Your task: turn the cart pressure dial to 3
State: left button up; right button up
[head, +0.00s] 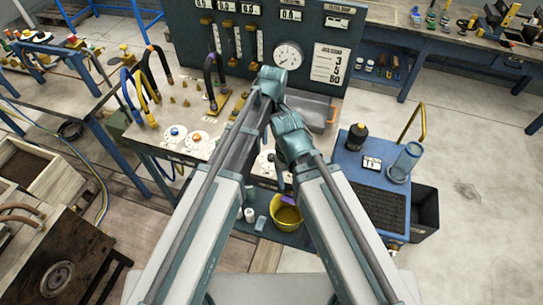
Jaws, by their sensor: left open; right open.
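A cart-like bench with a dark upright panel (185,50) stands ahead of me. White round dials lie on its top: one with a blue knob (175,132), one with an orange knob (197,138), and a third dial (264,164) partly hidden behind my arms. I cannot read their settings or tell which is the pressure dial. A round white gauge (288,56) is on the panel, beside a card (329,64) showing 3, 5 and 60. My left gripper (271,80) is open in front of the panel, below the gauge. My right gripper (287,123) is open, lower and nearer.
Curved hoses (129,92) and brass fittings stand on the bench's left. A yellow bucket (286,216) sits low between my arms. A blue cart (346,163) with a clear cylinder (405,162) stands right. Workbenches are at left and back right. Floor at far right is clear.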

aim_at(271, 156)
pick_arm(q)
notch_tip(271, 156, down, 11)
jog(key=b, duration=1)
jog(key=shift+s+a+f, duration=0.1)
grip_shut()
